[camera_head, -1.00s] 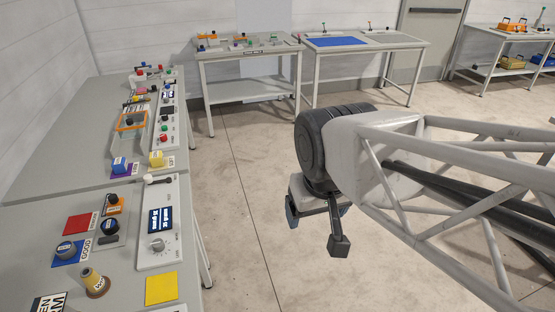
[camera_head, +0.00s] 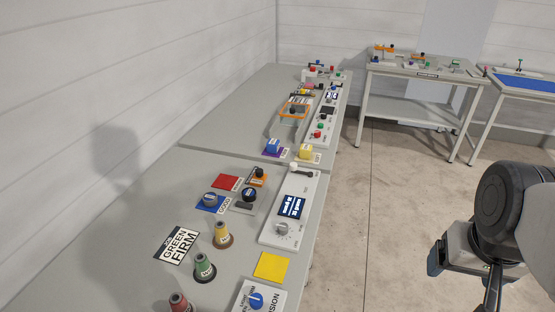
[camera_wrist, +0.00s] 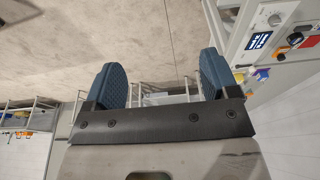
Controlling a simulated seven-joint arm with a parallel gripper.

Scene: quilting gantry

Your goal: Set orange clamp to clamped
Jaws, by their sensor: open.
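On the back table, small fixtures with orange parts stand at the left (camera_head: 384,53) and nearer the middle (camera_head: 418,59). They are too small to tell which is the orange clamp, or how its handle stands. My gripper (camera_head: 464,277) is at the lower right of the head view, over the floor, well short of the back table and right of the long bench. In the wrist view my gripper (camera_wrist: 161,80) has its two blue-padded fingers wide apart with nothing between them.
The long grey bench (camera_head: 130,220) on the left carries spools, knobs, coloured pads and a control box (camera_head: 290,207). An orange frame (camera_head: 283,110) sits farther along it. A table with a blue mat (camera_head: 525,84) stands at the right. The floor (camera_head: 400,200) between is clear.

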